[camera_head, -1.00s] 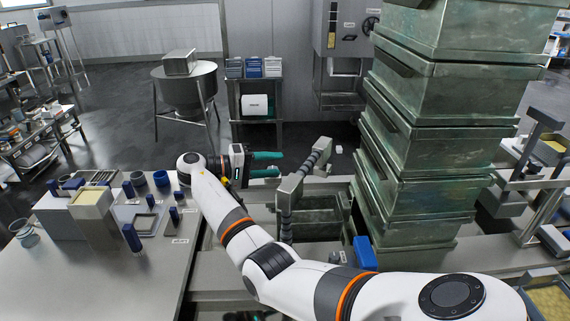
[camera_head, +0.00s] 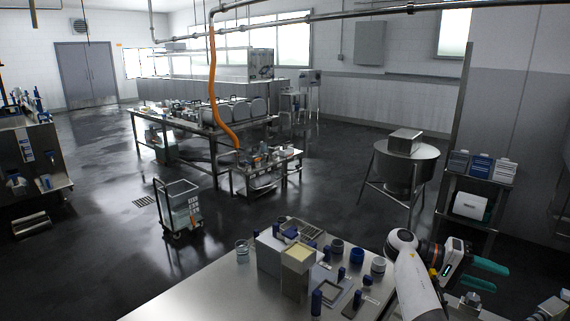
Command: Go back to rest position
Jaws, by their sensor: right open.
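My right gripper (camera_head: 486,274) is at the lower right of the head view. Its green fingers point right and stand apart, with nothing between them. It is beyond the right side of the steel table (camera_head: 205,292). My right arm comes up from the bottom edge, beside the table's blue-capped items. My left gripper and left arm are not in view.
On the table stand a block-shaped mould with a pale top (camera_head: 297,256), a glass jar (camera_head: 242,251) and several blue pieces. A round steel vat (camera_head: 404,172) and a shelf stand (camera_head: 474,205) are behind. A wheeled cart (camera_head: 181,208) stands on open floor at left.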

